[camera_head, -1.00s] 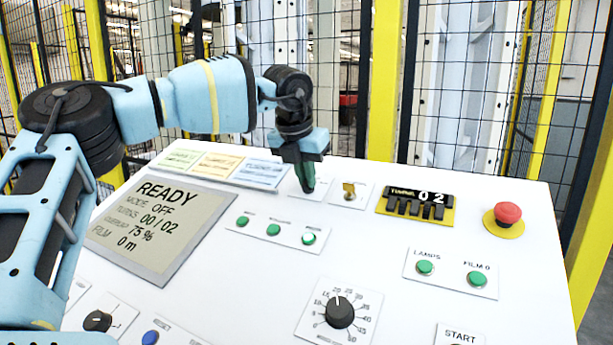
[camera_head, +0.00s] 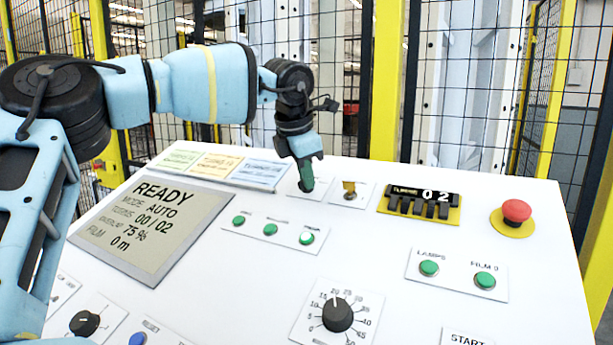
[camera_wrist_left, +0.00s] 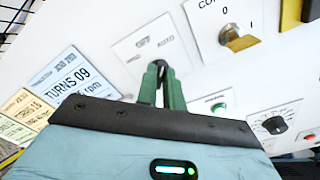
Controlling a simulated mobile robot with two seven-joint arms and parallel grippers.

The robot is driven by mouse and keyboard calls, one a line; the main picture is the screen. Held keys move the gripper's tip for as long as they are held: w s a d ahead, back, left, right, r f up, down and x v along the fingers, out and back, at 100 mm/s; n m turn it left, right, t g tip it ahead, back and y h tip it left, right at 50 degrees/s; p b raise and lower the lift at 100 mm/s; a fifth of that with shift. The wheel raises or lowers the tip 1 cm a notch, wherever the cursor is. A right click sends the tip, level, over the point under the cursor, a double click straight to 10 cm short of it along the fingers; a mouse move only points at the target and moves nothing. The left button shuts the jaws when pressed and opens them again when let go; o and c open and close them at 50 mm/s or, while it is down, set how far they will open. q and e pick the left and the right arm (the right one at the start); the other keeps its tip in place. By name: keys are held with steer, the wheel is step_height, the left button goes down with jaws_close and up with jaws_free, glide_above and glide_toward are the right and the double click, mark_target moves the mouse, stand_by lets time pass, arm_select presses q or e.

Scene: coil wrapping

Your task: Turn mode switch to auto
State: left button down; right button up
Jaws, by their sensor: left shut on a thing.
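The mode switch sits on a white plate (camera_wrist_left: 133,46) near the top of the control panel; in the left wrist view the plate's labels "OFF" and "AUTO" show. In the left wrist view the fingers (camera_wrist_left: 160,75) come together over the plate. The display (camera_head: 152,226) reads READY, MODE AUTO, TURNS 00/02, 75 % and FILM 0 m. My right gripper is not in view.
Right of the switch are a key switch (camera_head: 349,189), a black thumbwheel counter (camera_head: 422,203) showing 02 and a red emergency button (camera_head: 516,211). Green lamps and a round dial (camera_head: 337,315) lie nearer. Coloured cards (camera_head: 217,165) lie left of the gripper. A mesh fence stands behind.

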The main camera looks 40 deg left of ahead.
arm_select(q)
steer(key=shift+m, duration=0.4)
steer(key=c, duration=1.5)
jaws_free()
steer(key=shift+r, duration=0.1)
steer(key=v, duration=0.7)
steer(key=shift+s+r, duration=0.15)
steer(key=shift+r, duration=0.2)
